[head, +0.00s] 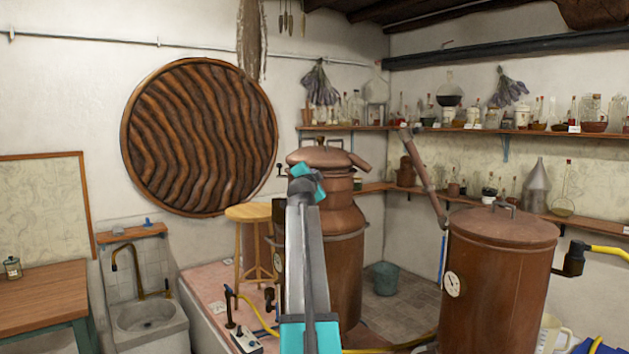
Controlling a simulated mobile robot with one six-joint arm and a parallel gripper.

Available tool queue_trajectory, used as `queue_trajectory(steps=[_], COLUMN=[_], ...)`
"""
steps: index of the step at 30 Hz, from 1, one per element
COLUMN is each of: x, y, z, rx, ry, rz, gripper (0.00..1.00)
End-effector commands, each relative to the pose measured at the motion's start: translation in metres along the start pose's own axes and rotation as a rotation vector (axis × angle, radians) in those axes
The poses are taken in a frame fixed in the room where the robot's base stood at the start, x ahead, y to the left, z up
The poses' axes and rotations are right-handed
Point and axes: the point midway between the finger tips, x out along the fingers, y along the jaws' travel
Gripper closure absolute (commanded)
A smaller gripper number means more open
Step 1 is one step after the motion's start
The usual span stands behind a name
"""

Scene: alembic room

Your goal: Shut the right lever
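Two small dark taps stand on the pink tiled ledge: a left one (230,304) and a right one (270,298). Each has a small handle at its top, and I cannot tell whether either is open or shut. Another dark valve (573,259) sits at the right side of the right copper vessel, joined to a yellow hose. I cannot tell which of these is the right lever. My grey and teal arm rises through the middle of the head view, just right of the two taps. I cannot make out my gripper.
A copper still (340,240) stands behind my arm, and a large copper vessel (495,285) with a gauge stands at right. A wooden stool (249,213), a stone sink (148,318) and a wooden table (40,295) are at left. Some floor (398,306) shows between the vessels.

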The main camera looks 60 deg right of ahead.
Motion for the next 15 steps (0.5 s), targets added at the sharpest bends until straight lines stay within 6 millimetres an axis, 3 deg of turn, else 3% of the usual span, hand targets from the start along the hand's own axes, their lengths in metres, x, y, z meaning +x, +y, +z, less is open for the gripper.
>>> queue_trajectory(steps=[13, 14, 15], x=[0.0000, 0.0000, 0.0000], y=[0.0004, 0.0004, 0.0004], z=[-0.0004, -0.0004, -0.0004], rx=[0.000, 0.000, 0.000], ry=[0.004, 0.004, 0.004], rz=[0.005, 0.005, 0.005], gripper=[1.00, 0.86, 0.79])
